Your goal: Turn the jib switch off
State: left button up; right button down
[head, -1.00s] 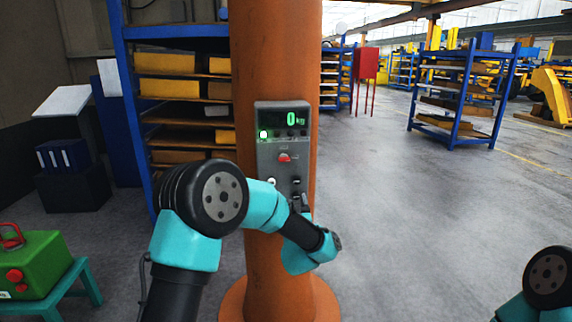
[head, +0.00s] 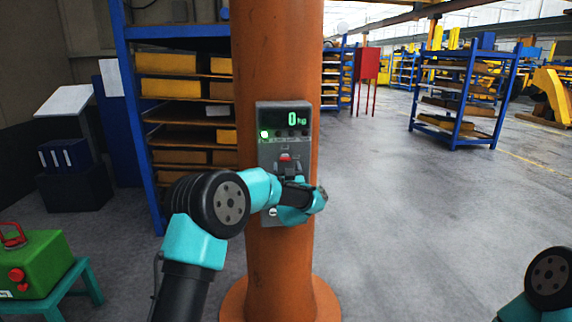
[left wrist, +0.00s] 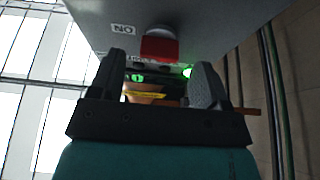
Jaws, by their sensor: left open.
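The jib switch, a red knob (head: 285,157), sits on the front of a grey control box (head: 298,219) fixed to an orange column (head: 270,60). In the left wrist view the red knob (left wrist: 160,47) is close, beside an upside-down "ON" label (left wrist: 124,29). My left gripper (head: 286,168) is at the box, just below the knob and partly hidden by its own wrist. In the left wrist view the open, empty fingers (left wrist: 161,72) stand left and right of the knob's line; contact cannot be told. My right gripper is out of view.
The box's display (head: 290,119) reads 0 kg, and a green lamp (head: 264,134) is lit. A blue shelf rack (head: 134,130) stands behind left of the column. A green case (head: 42,262) sits on a teal stool at lower left.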

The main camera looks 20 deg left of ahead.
aim_at(285, 159)
pick_arm(q)
jog(key=shift+x, duration=1.3)
jog(key=c, duration=0.9)
